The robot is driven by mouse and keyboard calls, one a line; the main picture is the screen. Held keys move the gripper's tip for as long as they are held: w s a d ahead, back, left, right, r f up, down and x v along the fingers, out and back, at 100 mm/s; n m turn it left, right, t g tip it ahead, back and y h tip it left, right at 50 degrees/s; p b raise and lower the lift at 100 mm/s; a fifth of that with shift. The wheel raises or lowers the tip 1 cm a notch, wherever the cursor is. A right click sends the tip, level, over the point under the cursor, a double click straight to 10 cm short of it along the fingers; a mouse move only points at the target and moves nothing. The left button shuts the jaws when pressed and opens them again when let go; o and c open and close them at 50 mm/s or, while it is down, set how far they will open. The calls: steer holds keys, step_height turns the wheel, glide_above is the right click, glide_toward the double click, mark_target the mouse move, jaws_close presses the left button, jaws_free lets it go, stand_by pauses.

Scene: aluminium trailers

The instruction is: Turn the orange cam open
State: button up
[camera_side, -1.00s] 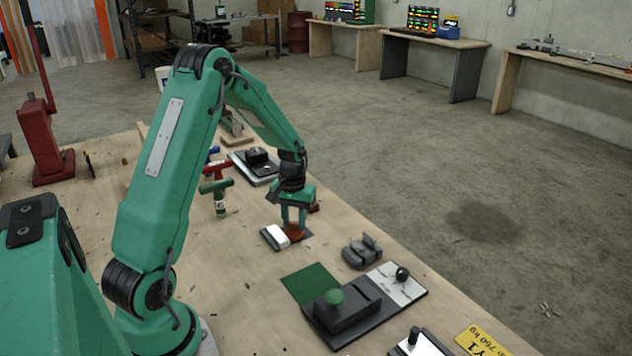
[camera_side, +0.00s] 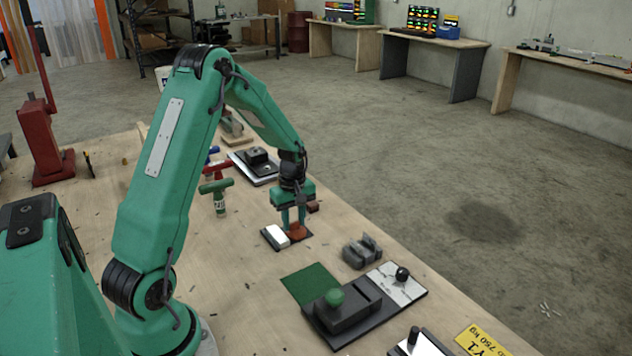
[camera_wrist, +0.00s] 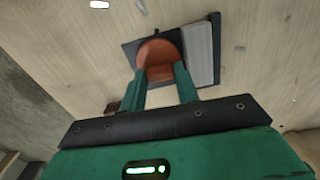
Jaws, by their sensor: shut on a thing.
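The orange cam (camera_side: 299,230) sits on a small dark plate (camera_side: 271,242) on the wooden bench, beside a white block (camera_side: 275,234). In the wrist view the cam (camera_wrist: 158,52) shows a rounded far end, and the white-grey block (camera_wrist: 199,55) lies just to its right on the dark plate (camera_wrist: 131,48). My gripper (camera_side: 293,224) points down at the cam. Its two green fingers (camera_wrist: 167,82) are shut on the near part of the cam, one on each side. The cam's near end is partly hidden between the fingers.
A grey bracket (camera_side: 362,251) stands close to the right. Nearer is a dark fixture with a green knob (camera_side: 335,297) and a black-knobbed white plate (camera_side: 401,280). Green and red T-handles (camera_side: 217,187) stand to the left. A black-and-silver fixture (camera_side: 256,160) lies behind.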

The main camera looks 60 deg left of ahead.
steer(key=shift+n, duration=0.4)
steer(key=o, duration=1)
steer(key=shift+m, duration=0.5)
